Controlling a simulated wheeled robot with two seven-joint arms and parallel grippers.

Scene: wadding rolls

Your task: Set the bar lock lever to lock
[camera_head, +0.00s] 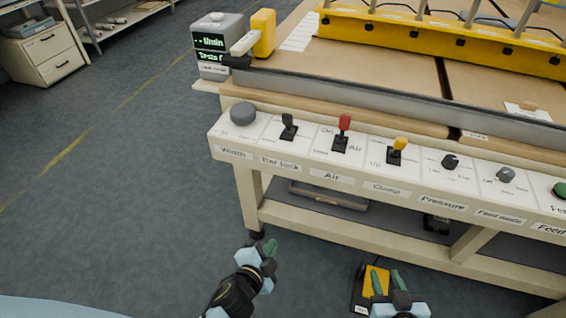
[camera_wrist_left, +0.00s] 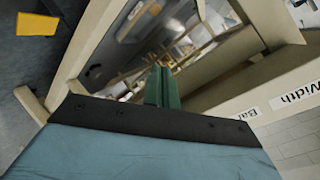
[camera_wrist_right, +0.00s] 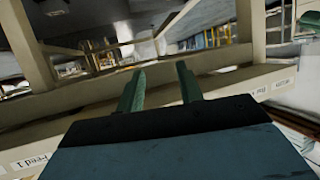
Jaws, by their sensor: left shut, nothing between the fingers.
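The bar lock lever (camera_head: 288,126) is a small black lever on the white control panel in the head view, second from the left. It stands roughly upright; I cannot read its printed positions. Its label "Bar Lock" (camera_head: 280,163) is on the panel's front edge. My left gripper (camera_head: 269,247) is below and in front of the panel, apart from the lever. Its green fingers are shut with nothing between them, as the left wrist view (camera_wrist_left: 161,86) shows. My right gripper (camera_head: 387,280) is lower right, away from the panel. Its fingers stand apart and empty in the right wrist view (camera_wrist_right: 160,88).
A grey knob (camera_head: 242,114) is left of the lever. A red air lever (camera_head: 343,132) and a yellow clamp lever (camera_head: 397,150) stand close on its right. The table frame (camera_head: 350,226) is below the panel. A yellow-black object (camera_head: 371,283) lies near my right gripper. The floor at left is clear.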

